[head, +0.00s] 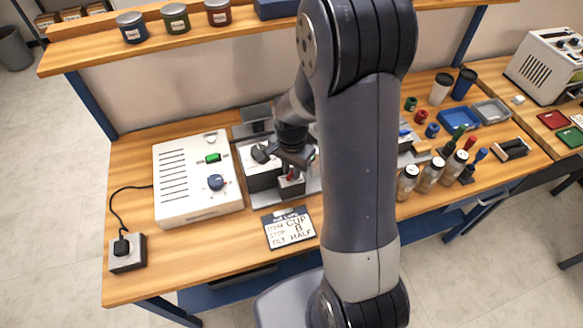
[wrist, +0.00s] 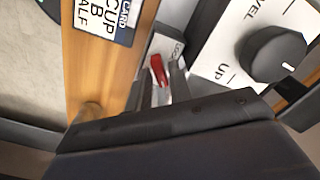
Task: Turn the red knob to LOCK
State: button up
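The red knob (wrist: 159,70) shows as a small red lever in the wrist view, beside a grey plate with partly hidden lettering that seems to begin "LOC". In the head view the red knob (head: 291,175) sits at the front of the marker machine, just below my gripper (head: 294,158). In the wrist view my gripper (wrist: 161,82) has its two fingers apart, one on each side of the red knob. A gap seems to show beside the knob, and I see no firm grip. The knob's base and full pointing direction are hidden.
A black knob (wrist: 275,54) on a white panel marked "UP" and "LEVEL" is close right of my gripper. A job card (head: 288,227) lies in front of the machine. A white control box (head: 196,180) stands left. Several bottles stand right of my arm.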

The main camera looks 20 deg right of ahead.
jog(key=shift+f, duration=0.1)
jog(key=shift+c, duration=0.4)
grip_shut()
jog(key=shift+n, duration=0.3)
jog(key=n+b, duration=0.2)
jog(key=n, duration=0.2)
jog(key=n+b, duration=0.1)
jog(key=n, duration=0.4)
jog(key=shift+n, duration=0.4)
jog(key=shift+o, duration=0.4)
grip_release()
